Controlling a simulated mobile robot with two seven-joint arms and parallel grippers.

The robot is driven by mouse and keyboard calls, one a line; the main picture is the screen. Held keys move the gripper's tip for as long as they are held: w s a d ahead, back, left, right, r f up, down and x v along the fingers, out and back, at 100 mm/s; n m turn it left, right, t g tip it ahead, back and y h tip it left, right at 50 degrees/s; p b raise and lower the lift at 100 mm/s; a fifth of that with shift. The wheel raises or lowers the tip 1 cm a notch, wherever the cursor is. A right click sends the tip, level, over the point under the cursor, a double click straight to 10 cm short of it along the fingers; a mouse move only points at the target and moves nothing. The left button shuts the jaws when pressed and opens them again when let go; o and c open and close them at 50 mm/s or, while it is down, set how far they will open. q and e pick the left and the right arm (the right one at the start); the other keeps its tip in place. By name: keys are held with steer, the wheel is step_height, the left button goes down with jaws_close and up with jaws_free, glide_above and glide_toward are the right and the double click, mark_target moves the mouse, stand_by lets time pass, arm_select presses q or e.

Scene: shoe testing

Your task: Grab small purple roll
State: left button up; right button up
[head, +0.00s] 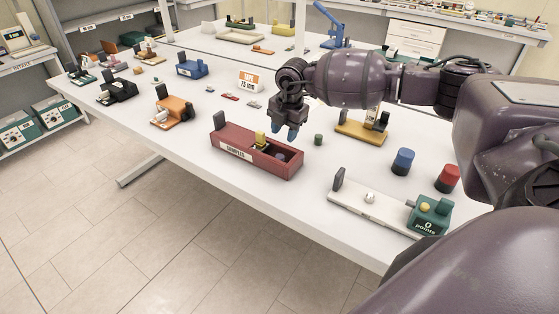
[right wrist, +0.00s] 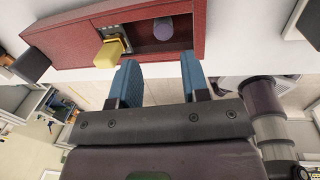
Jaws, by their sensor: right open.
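A small purple roll (head: 281,157) lies inside the right part of the red samples box (head: 224,150). In the right wrist view the roll (right wrist: 163,28) shows in the box's open compartment, ahead of the fingertips. My right gripper (head: 285,131) is open and empty, with blue fingertips, above the table by the box's back right side. In the right wrist view its two fingers (right wrist: 157,62) stand apart with nothing between them. A yellow piece (head: 261,139) sits in the box, left of the roll. My left gripper is not in view.
A small green cylinder (head: 318,140) stands right of the gripper. A yellow-based device (head: 360,132), a blue cylinder (head: 403,161) and a red cylinder (head: 447,178) are farther right. A white device with a green block (head: 431,214) lies at the front right. An orange device (head: 172,110) stands left.

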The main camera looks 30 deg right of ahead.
mark_target(280, 156)
steer(key=f, duration=0.4)
steer(key=shift+w+a+f, duration=0.2)
steer(key=shift+w+f, duration=0.05)
steer(key=shift+w+a+f, duration=0.1)
steer(key=shift+a+f, duration=0.05)
steer(key=shift+f, duration=1.2)
steer(key=shift+a+f, duration=0.15)
steer(key=shift+f, duration=1.15)
steer(key=c, duration=0.7)
